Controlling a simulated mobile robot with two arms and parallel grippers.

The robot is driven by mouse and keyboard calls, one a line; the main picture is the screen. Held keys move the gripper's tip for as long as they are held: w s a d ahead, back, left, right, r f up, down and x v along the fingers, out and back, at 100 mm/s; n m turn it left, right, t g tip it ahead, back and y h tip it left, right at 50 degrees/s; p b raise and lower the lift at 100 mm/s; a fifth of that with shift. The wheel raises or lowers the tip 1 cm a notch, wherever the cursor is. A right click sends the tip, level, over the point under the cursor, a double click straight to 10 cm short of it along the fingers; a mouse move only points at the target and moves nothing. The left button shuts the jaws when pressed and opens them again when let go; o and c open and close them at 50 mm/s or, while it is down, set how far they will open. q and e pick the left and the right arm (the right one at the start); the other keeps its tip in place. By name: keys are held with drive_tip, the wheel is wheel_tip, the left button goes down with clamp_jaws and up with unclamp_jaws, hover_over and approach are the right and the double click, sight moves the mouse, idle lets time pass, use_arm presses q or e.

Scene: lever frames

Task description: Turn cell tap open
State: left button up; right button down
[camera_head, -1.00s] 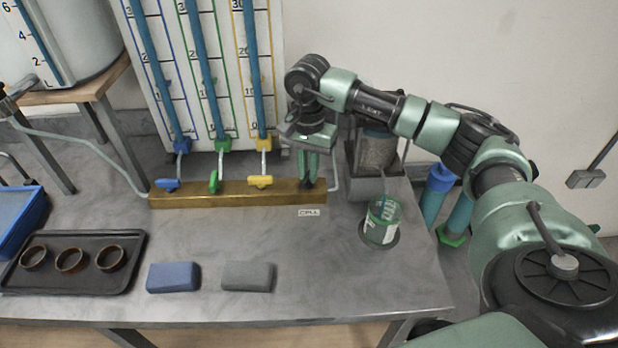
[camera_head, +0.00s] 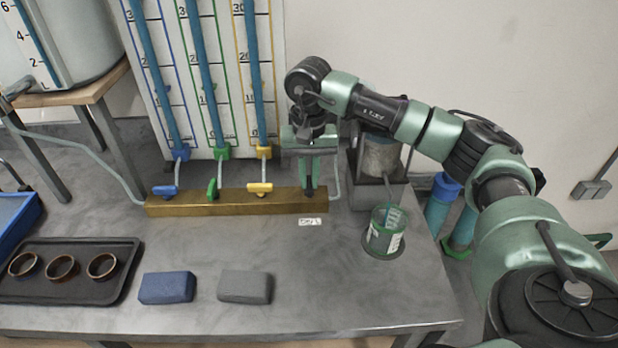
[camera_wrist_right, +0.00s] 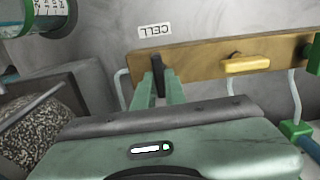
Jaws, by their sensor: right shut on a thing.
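The brass manifold bar (camera_head: 225,204) lies on the bench, with the CELL label (camera_head: 310,222) in front of its right end. My right gripper (camera_head: 308,188) points down over that end. In the right wrist view, the gripper (camera_wrist_right: 161,88) has its two green fingers on either side of the black cell tap handle (camera_wrist_right: 157,62), shut on it. The handle runs across the bar there. The fingers hide much of the cell tap in the head view. My left gripper is not in view.
Blue (camera_head: 165,191), green (camera_head: 212,188) and yellow (camera_head: 260,189) taps sit along the bar. A glass cup (camera_head: 384,232) stands right of the bar. Blue (camera_head: 167,288) and grey (camera_head: 245,287) blocks and a black tray (camera_head: 118,290) are in front. The bench's front middle is clear.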

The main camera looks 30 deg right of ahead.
sight(309, 181)
drive_tip(key=c, duration=1.5)
unclamp_jaws()
drive_tip(key=shift+o, duration=0.2)
drive_tip(key=shift+r, duration=0.1)
wheel_tip(309, 181, up, 8)
drive_tip(key=shift+f+b, duration=0.15)
drive_tip(key=shift+b, duration=0.4)
